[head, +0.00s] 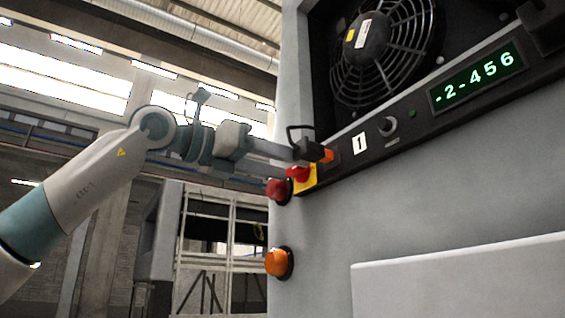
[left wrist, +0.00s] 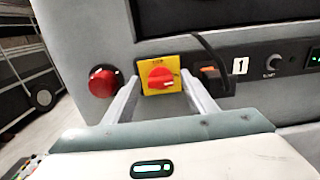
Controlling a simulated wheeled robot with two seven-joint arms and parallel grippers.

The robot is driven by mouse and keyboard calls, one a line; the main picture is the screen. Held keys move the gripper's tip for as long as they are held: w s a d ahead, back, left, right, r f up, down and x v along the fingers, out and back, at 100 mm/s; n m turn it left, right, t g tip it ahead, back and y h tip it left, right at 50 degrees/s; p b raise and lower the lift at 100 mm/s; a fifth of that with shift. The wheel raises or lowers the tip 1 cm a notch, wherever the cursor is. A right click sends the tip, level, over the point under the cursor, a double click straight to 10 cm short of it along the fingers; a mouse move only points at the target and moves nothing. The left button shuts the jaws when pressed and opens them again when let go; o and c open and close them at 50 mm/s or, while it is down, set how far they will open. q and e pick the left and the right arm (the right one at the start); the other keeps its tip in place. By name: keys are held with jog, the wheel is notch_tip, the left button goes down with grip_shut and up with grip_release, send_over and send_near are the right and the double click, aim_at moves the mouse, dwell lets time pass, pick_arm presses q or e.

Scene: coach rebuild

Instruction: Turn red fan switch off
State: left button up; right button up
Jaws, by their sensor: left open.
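The red rotary switch (head: 298,173) sits on a yellow square plate at the left end of the machine's dark control strip. In the left wrist view, the red knob (left wrist: 161,77) is in the middle, its handle lying roughly horizontal. My left gripper (head: 297,164) is at the switch, and its fingers partly cover the plate in the head view. In the left wrist view, the open fingers (left wrist: 160,80) stand one on each side of the yellow plate. Whether they touch the panel I cannot tell. My right gripper is in neither view.
A red round button (head: 278,189) and an orange one (head: 278,262) are on the cabinet's left side. An orange rocker (left wrist: 209,72), a "1" label (head: 360,143), a dial (head: 390,124) and a green display (head: 477,77) lie right. A caged fan (head: 385,45) is above.

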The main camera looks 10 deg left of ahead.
pick_arm(q)
jog(key=c, duration=1.1)
